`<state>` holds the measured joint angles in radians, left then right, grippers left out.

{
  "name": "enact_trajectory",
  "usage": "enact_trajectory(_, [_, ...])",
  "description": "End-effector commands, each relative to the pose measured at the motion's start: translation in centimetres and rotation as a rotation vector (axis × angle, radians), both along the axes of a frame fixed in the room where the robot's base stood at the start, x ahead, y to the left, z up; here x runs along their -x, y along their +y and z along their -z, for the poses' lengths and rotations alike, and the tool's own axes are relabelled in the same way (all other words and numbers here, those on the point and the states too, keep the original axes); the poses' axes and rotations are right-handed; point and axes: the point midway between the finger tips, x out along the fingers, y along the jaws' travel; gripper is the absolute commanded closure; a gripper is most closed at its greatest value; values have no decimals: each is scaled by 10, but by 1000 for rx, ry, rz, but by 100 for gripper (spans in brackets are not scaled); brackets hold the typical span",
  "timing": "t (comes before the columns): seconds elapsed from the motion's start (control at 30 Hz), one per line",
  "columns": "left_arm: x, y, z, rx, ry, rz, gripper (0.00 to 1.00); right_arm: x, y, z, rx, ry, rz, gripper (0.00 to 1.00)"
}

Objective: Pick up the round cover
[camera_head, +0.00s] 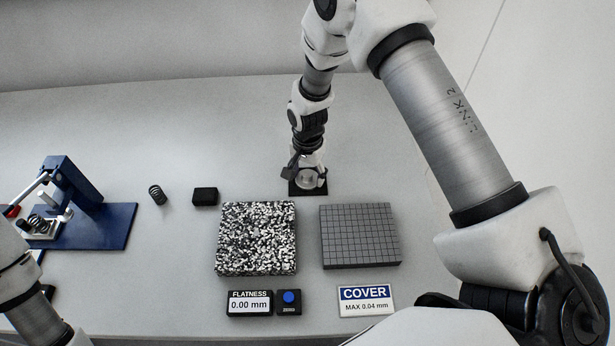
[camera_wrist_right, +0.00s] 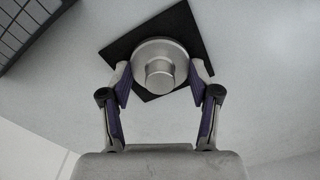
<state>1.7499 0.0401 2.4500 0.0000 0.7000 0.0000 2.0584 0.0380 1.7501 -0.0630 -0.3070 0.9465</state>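The round cover (camera_wrist_right: 160,66) is a silver disc with a raised round knob in its middle. It rests on a black square pad (camera_wrist_right: 190,25); in the head view the cover (camera_head: 308,181) shows small at the far side of the table on the same pad (camera_head: 296,190). My right gripper (camera_wrist_right: 160,83) is open, with its purple-padded fingers on either side of the cover's near part. I cannot tell whether the pads touch the rim. In the head view my right arm partly hides the cover. My left gripper is out of view; only part of its arm shows at the left edge.
A speckled block (camera_head: 256,238) and a gridded grey block (camera_head: 360,236) stand nearer. A flatness display (camera_head: 250,303), a blue button (camera_head: 289,298) and a cover sign (camera_head: 366,301) line the front.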

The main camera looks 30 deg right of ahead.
Motion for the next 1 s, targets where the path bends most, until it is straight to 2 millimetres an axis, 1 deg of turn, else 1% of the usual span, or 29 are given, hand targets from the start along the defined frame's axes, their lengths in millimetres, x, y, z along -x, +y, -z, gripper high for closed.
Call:
enact_trajectory(0.3, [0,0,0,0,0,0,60,0,0,0,0,1,0,77])
enact_trajectory(0.37, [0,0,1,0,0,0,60,0,0,-2,0,0,0,77])
enact_trajectory(0.47, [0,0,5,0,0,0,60,-1,0,-11,0,-2,0,77])
enact_trajectory(0.57, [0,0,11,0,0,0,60,-1,0,-28,0,-4,0,77])
enact_trajectory(0.7, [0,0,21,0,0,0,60,-1,0,-64,-1,-5,0,76])
enact_trajectory(0.8, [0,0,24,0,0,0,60,-1,0,-85,-1,-3,0,76])
enact_trajectory(0.9, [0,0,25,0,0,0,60,0,0,-97,-1,0,0,77])
enact_trajectory(1.0, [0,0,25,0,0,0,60,0,0,-100,-2,1,0,77])
